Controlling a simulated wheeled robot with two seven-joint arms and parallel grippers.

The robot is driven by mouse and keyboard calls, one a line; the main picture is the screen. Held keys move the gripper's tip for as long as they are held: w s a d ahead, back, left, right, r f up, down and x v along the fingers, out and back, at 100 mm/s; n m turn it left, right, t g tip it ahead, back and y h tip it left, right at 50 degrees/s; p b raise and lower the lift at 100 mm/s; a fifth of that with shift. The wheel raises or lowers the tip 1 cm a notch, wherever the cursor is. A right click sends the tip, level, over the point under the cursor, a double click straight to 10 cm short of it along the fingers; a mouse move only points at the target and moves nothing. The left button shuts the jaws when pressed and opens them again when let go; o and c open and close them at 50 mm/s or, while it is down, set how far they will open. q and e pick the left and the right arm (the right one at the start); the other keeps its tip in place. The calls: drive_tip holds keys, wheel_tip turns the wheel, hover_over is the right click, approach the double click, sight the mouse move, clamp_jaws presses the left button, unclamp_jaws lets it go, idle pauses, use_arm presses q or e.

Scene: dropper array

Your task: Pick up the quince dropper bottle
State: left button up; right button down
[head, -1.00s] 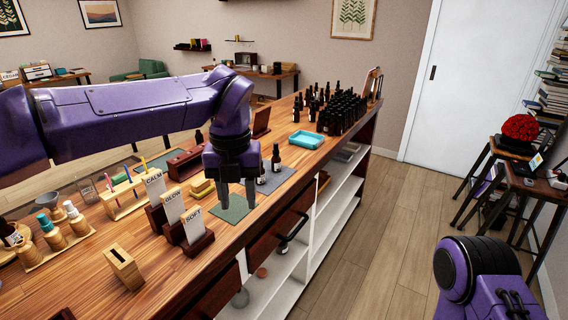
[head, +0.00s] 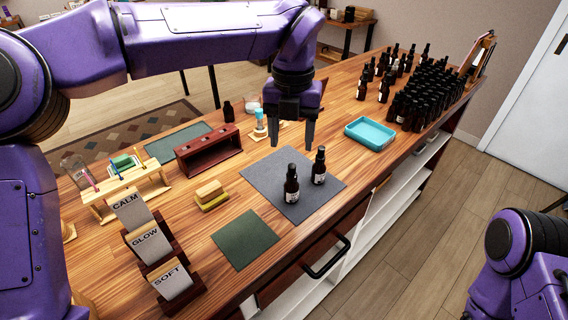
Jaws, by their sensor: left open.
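Two dark dropper bottles stand upright on a grey mat (head: 262,176): a left bottle (head: 291,184) and a right bottle (head: 319,167). Both have pale labels that are too small to read. More dark bottles (head: 425,98) stand in a dense group at the far right of the counter. I cannot tell which one is quince. My left gripper (head: 292,138) points down, open and empty, above the far part of the mat, apart from the two bottles. My right gripper is out of view; only part of my right arm shows at lower right.
A blue tray (head: 370,133) sits right of the mat. A dark wooden rack (head: 208,151), yellow blocks (head: 210,195), a green mat (head: 245,239) and a card stand (head: 162,268) lie to the left. The counter between mat and tray is clear.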

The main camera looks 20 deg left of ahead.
sight(292, 165)
use_arm(q)
wheel_tip(292, 165, down, 4)
drive_tip(key=shift+s+r, duration=0.1)
drive_tip(key=shift+s, duration=0.05)
drive_tip(key=shift+s+f+p, duration=0.25)
drive_tip(key=shift+f+p, duration=0.05)
drive_tip(key=shift+f, duration=0.05)
drive_tip(key=f, duration=0.1)
drive_tip(key=f+p, duration=0.1)
drive_tip(key=f, duration=0.3)
drive_tip(key=shift+w+d+f+p, duration=0.15)
drive_tip(key=shift+w+f+p, duration=0.1)
drive_tip(key=shift+w+p, duration=0.1)
drive_tip(key=shift+s+f, duration=0.1)
drive_tip(key=shift+s, duration=0.1)
drive_tip(key=shift+c, duration=0.9)
clamp_jaws()
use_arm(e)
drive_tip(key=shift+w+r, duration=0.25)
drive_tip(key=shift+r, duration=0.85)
